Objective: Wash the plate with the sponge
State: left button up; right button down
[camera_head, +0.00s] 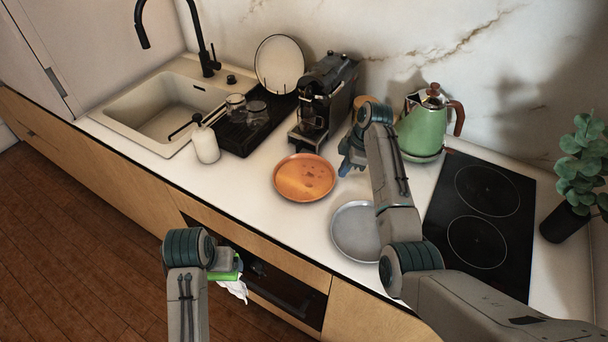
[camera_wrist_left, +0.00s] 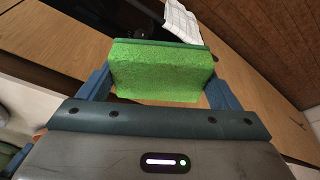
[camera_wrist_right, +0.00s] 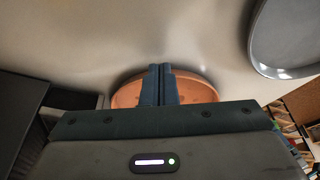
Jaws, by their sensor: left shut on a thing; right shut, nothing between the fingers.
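My right gripper (camera_head: 346,166) is shut and empty just beyond the plate's right edge. In the right wrist view its closed fingers (camera_wrist_right: 158,84) stand in front of the plate (camera_wrist_right: 190,88) and hide its middle; I cannot tell whether they touch it. My left gripper (camera_wrist_left: 160,82) is shut on a green sponge (camera_wrist_left: 160,72). In the head view the sponge (camera_head: 228,276) shows partly beside the left arm, in front of the counter's front edge.
A grey plate (camera_head: 352,232) lies nearer the front, partly behind my right arm. The sink (camera_head: 160,112), soap dispenser (camera_head: 205,143), drying rack (camera_head: 240,136) and coffee machine (camera_head: 318,103) stand left. A green kettle (camera_head: 424,126) and cooktop (camera_head: 474,230) are right. A white cloth (camera_head: 236,289) hangs below the counter.

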pick_arm(q)
jog(key=shift+r+p, duration=2)
jog(key=shift+r, duration=0.35)
pick_arm(e)
jog(key=shift+r, duration=2.15)
pick_arm(q)
jog(key=shift+f, duration=0.2)
jog(key=shift+f+b, duration=0.2)
jog(key=shift+b, duration=0.2)
pick_arm(e)
jog(key=shift+d+r, duration=0.15)
jog(key=shift+r, duration=0.15)
pick_arm(q)
notch_tip(320, 180, down, 3)
jog(key=b, duration=0.3)
notch_tip(320, 180, up, 3)
jog(key=p, duration=0.3)
jog(key=shift+r, duration=0.1)
jog(key=shift+r+p, duration=0.75)
jog(key=shift+p, duration=0.1)
pick_arm(e)
jog(key=v, duration=1.1)
jog(key=shift+r, duration=0.2)
pick_arm(q)
jog(key=shift+f, duration=0.1)
pick_arm(e)
jog(key=shift+f, duration=0.1)
jog(key=shift+f, duration=0.1)
